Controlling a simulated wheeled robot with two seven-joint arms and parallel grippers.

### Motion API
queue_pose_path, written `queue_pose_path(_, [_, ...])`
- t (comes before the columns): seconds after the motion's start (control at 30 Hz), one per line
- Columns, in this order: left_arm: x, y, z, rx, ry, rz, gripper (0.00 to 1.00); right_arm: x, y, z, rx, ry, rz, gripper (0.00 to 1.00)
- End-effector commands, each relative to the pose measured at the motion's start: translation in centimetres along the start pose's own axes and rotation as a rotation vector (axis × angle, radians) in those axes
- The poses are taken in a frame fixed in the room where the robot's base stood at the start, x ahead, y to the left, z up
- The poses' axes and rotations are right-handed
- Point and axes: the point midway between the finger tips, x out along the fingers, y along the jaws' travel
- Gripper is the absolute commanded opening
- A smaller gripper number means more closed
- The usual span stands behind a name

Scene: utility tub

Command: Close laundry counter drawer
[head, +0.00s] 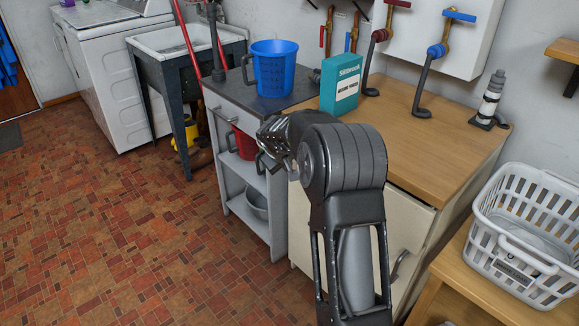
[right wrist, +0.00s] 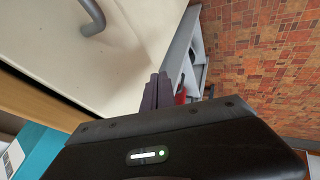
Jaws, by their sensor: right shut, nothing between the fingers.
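The wooden-topped counter (head: 420,125) stands right of centre in the head view. Its cream front (head: 408,212) has a curved grey handle (head: 402,266), partly hidden by my right arm. In the right wrist view the cream front (right wrist: 135,45) fills the upper left, with the handle (right wrist: 93,18) at the top. My right gripper's fingertips (right wrist: 157,90) are shut and empty, close by the cream front's edge; I cannot tell whether they touch. My arm hides much of the front in the head view, so how far the drawer stands out is unclear. My left gripper is not in view.
A grey shelf unit (head: 232,180) with a dark top and small drawer (head: 232,122) adjoins the counter, bearing a blue jug (head: 273,68). A teal box (head: 340,85) stands on the counter. A white laundry basket (head: 530,225) is at right. Floor at left is free.

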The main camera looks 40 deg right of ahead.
Motion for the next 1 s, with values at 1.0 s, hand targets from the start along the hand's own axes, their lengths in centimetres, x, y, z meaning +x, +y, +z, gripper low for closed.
queue_pose_path(1.0, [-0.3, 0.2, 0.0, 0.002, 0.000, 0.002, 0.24, -10.1, -1.2, -1.0, -0.022, 0.018, -0.011, 0.00])
